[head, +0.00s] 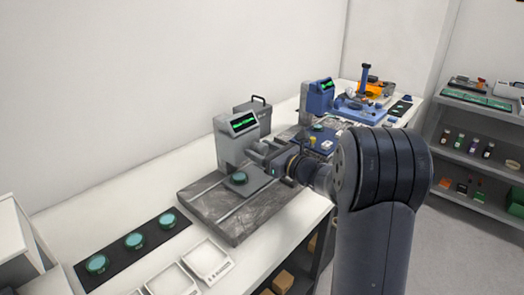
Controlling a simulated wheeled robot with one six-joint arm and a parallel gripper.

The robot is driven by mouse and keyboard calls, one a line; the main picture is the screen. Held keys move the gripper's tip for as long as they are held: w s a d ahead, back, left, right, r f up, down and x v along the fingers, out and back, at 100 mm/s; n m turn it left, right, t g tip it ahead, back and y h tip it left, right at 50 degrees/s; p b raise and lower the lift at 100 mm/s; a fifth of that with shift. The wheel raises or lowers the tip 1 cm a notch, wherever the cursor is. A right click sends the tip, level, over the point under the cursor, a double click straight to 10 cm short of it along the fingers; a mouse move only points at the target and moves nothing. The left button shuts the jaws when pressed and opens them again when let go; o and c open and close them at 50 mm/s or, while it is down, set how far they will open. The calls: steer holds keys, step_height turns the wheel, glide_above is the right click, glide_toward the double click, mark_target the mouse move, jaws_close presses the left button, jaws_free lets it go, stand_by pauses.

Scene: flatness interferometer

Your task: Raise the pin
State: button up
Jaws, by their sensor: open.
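The grey flatness interferometer (236,143) with a lit green-trace screen (243,122) stands on a dark stone plate (213,214) on the white bench. A round green-topped optic (239,178) sits on the grey stage in front of it. My gripper (267,158) is at the right side of this instrument, close to its front. Its jaws are open and small in the view; whether they touch the instrument I cannot tell. I cannot make out the pin; the gripper and arm cover part of that area.
A dark strip with several green discs (134,241) and white trays (208,262) lie at the front left. A blue instrument (320,97) stands farther back, with an orange item (373,88) beyond. A grey shelf (478,150) with small goods stands at the right.

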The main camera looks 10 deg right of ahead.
steer(key=b+v, duration=0.1)
steer(key=v, duration=1)
steer(key=shift+w+a, duration=0.15)
steer(key=p+x, duration=0.1)
steer(key=x, duration=0.9)
steer(key=shift+w+a, duration=0.2)
steer(key=shift+w, duration=0.15)
steer(key=shift+s+r, duration=0.1)
